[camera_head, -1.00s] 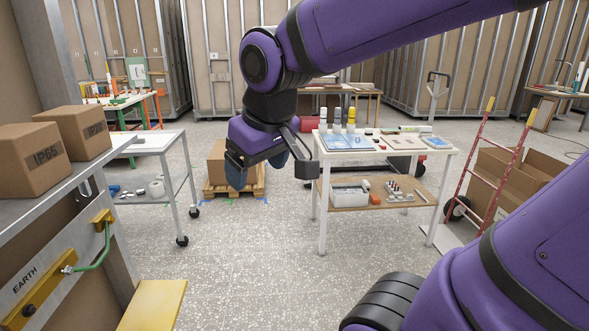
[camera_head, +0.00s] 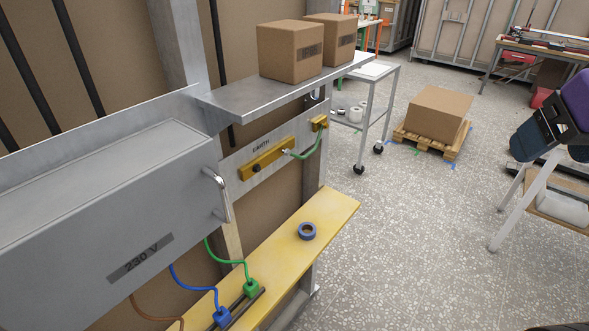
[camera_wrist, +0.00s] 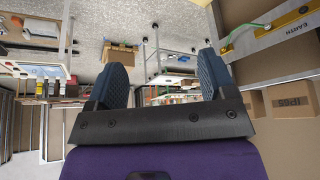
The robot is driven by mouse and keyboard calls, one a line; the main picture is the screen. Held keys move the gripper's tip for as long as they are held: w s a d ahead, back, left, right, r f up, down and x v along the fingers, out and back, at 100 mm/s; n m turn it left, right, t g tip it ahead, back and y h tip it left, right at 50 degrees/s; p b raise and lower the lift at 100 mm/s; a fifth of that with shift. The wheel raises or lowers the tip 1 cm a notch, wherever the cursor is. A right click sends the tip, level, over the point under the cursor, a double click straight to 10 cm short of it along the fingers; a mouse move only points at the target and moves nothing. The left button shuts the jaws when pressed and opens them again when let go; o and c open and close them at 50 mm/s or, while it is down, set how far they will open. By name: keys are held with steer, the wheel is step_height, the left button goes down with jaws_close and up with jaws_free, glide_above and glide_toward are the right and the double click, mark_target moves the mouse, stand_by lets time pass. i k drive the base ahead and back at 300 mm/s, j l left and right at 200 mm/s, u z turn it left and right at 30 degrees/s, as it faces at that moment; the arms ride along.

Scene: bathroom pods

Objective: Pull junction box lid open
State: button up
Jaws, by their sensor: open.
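The grey junction box (camera_head: 110,215) marked "230 V" is at the left in the head view. Its grey lid looks shut; I cannot make out the seam for certain. A metal bar handle (camera_head: 219,196) sits at its right end. My gripper (camera_head: 538,140) is at the right edge of the head view, far from the box and partly cut off. In the wrist view my gripper (camera_wrist: 162,78) has its two dark blue fingers wide apart with nothing between them. The wrist view looks upside down and does not show the box.
A metal shelf (camera_head: 235,103) with two cartons stands beyond the box. Below are an EARTH plate (camera_head: 285,152) with a green cable and a yellow ledge (camera_head: 275,255) with a tape roll (camera_head: 307,231). A trolley (camera_head: 374,78) and a pallet (camera_head: 450,147) stand beyond.

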mark_target(77, 241)
steer(key=u, duration=1.65)
steer(key=j, duration=1.15)
steer(key=z, duration=0.05)
